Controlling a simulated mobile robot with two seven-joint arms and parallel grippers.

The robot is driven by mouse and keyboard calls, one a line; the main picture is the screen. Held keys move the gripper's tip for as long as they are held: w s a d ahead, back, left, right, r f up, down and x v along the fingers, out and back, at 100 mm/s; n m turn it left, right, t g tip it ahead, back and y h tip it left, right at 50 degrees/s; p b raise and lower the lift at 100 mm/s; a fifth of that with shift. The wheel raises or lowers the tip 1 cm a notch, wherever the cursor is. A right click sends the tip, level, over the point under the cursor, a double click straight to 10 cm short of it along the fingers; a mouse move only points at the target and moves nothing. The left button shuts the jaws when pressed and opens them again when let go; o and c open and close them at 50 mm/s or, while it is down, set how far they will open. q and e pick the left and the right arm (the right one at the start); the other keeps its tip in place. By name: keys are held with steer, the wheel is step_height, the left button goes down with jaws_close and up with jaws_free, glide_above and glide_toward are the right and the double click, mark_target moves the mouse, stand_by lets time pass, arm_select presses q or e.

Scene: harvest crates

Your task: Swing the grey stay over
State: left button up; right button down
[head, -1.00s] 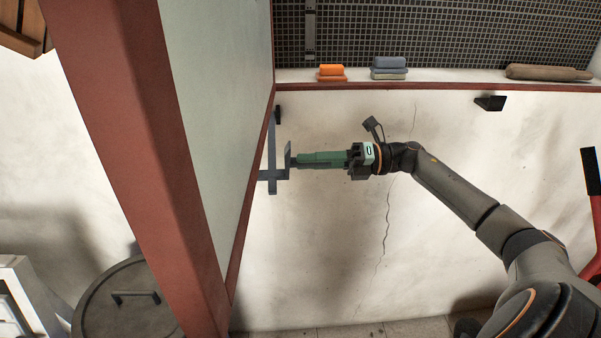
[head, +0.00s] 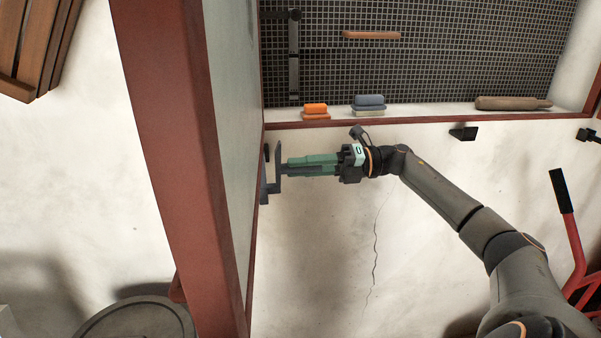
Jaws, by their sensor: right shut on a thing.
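The grey stay (head: 278,158) is a narrow dark-grey metal piece at the right edge of a tall red-framed panel. An upright plate is joined low down by a short crosspiece to a bar against the panel's edge. My right gripper (head: 287,166), with green fingers, reaches in from the right in the head view and is shut on the stay's upright plate. The exact contact at the fingertips is small and hard to make out. My left gripper is not in view.
The red post (head: 178,160) and pale panel stand left of the stay. Above is a ledge (head: 430,116) with an orange block (head: 315,111), a blue-grey block (head: 369,102) and a brown roll (head: 513,103). A round grey lid (head: 135,322) lies lower left. The cracked pale wall below is clear.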

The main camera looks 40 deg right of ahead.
steer(key=shift+d+r, duration=0.1)
steer(key=shift+r, duration=0.15)
steer(key=c, duration=1)
jaws_free()
steer(key=o, duration=0.3)
steer(key=shift+f, duration=0.1)
steer(key=shift+s+d+f, duration=0.1)
steer(key=shift+s+d, duration=0.05)
steer(key=shift+d, duration=0.05)
steer(key=shift+b+v, duration=1.85)
steer(key=shift+v, duration=4.15)
steer(key=shift+a, duration=0.1)
